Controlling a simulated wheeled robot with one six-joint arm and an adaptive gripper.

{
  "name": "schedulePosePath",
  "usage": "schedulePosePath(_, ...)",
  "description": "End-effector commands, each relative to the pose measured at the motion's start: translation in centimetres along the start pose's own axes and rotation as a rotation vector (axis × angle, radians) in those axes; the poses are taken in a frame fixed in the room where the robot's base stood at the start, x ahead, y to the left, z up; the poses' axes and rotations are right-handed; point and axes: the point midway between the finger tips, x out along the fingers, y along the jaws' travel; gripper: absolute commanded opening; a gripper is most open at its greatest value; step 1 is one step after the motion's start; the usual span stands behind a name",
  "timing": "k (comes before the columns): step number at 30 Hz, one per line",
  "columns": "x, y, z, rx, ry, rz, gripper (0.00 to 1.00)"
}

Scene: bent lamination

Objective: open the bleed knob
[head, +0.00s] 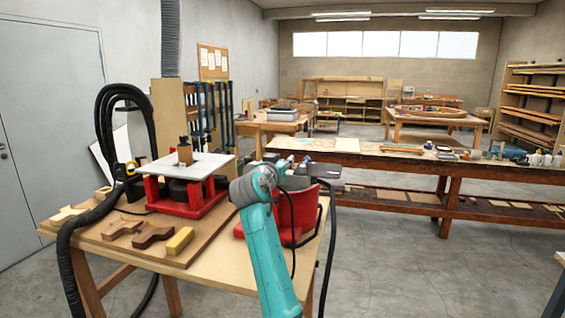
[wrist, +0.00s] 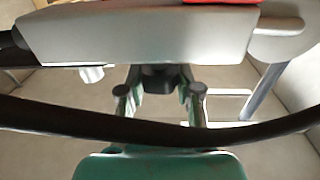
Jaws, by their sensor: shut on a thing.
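In the wrist view, a dark knob (wrist: 157,80) sits under the edge of a long grey housing (wrist: 140,38). I take it to be the bleed knob. My gripper (wrist: 158,88) has a finger on each side of the knob and is shut on it. In the head view, my teal arm reaches to a red and grey machine (head: 307,212) on the right part of the near bench. There, my arm and the machine hide the knob and my fingertips.
A black hose (wrist: 90,122) crosses the wrist view in front of my fingers. The near wooden bench (head: 110,245) also holds a red-framed press with a white plate (head: 188,165), wooden blocks and a thick black hose (head: 70,235). A long workbench (head: 450,163) stands behind.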

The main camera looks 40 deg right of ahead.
Motion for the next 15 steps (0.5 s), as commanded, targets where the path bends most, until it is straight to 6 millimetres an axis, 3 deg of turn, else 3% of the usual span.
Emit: schedulePosePath(15,0.11,0.27,-0.03,0.002,0.001,-0.405,0.00)
